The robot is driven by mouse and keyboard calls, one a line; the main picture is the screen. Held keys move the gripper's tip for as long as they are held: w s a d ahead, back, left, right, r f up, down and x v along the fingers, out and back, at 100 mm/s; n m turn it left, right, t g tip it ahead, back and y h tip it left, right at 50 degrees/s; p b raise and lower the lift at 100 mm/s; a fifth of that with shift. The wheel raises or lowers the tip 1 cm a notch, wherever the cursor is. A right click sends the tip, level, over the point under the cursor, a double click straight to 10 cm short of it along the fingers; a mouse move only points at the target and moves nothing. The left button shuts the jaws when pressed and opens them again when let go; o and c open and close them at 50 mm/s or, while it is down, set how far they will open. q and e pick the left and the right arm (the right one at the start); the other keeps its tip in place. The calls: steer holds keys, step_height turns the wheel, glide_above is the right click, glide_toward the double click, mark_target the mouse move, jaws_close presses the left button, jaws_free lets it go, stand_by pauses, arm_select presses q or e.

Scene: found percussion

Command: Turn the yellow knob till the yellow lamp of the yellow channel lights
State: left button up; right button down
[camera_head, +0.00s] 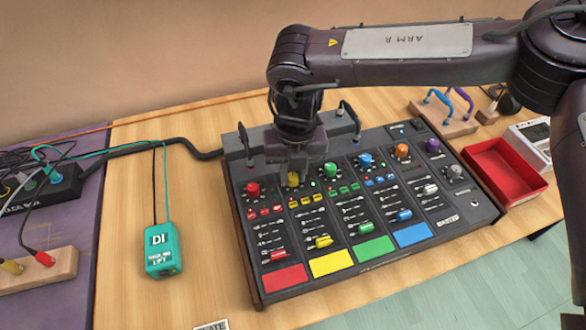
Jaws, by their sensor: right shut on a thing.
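A black mixer (374,245) stands on the wooden table, with channels marked by coloured knobs, buttons, faders and pads. The yellow knob (293,180) is at the top of the yellow channel, second from the left. My right gripper (293,172) comes down from above and is shut on the yellow knob, hiding its upper part. The yellow channel also has yellow buttons (305,200), a yellow fader cap (323,242) and a yellow pad (331,263). I cannot make out whether a yellow lamp is lit near the knob. My left gripper is not in view.
A red knob (253,189) and a green knob (330,170) flank the yellow one closely. A teal DI box (163,251) lies left of the mixer, and a red tray (505,172) right. A black stage box (50,190) with cables is far left.

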mark_target(295, 175)
steer(key=shift+m, duration=0.9)
steer(key=c, duration=1.2)
jaws_free()
steer(key=shift+c, duration=0.2)
steer(key=shift+r, duration=0.1)
steer(key=r, duration=0.7)
steer(key=shift+d+r, duration=0.2)
steer(key=shift+r, duration=0.15)
